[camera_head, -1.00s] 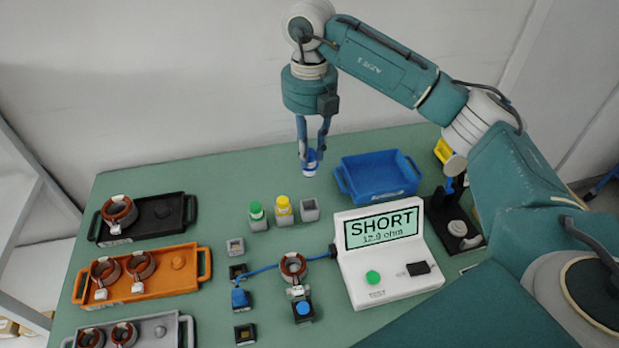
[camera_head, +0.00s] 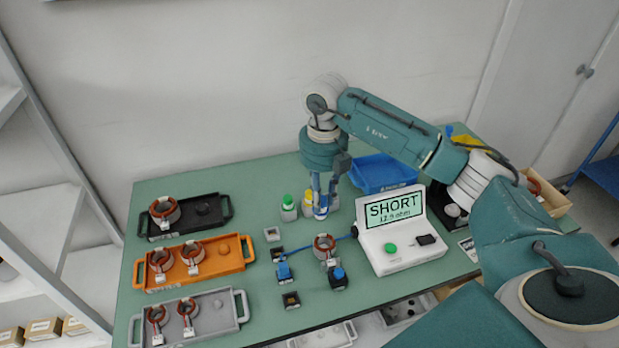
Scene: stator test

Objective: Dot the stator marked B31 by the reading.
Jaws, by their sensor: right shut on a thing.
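My right gripper (camera_head: 321,207) points down and is shut on a blue-topped dot bottle (camera_head: 321,212), at the third grey holder beside the yellow-capped bottle (camera_head: 308,199) and green-capped bottle (camera_head: 288,203). I cannot tell whether the bottle touches the holder. A copper-wound stator (camera_head: 324,243) sits before the tester (camera_head: 398,250), between blue clips (camera_head: 284,270) and (camera_head: 337,277). The tester screen (camera_head: 394,208) reads SHORT, with about 12.9 ohm below. Stator labels are too small to read, so I cannot tell which is B31. My left gripper is not in view.
A black tray (camera_head: 215,221) holds one stator, an orange tray (camera_head: 222,264) two and a grey tray (camera_head: 222,318) two. A blue tray (camera_head: 385,172) stands behind my right arm. Small square holders (camera_head: 272,234) and (camera_head: 291,300) stand near the stator.

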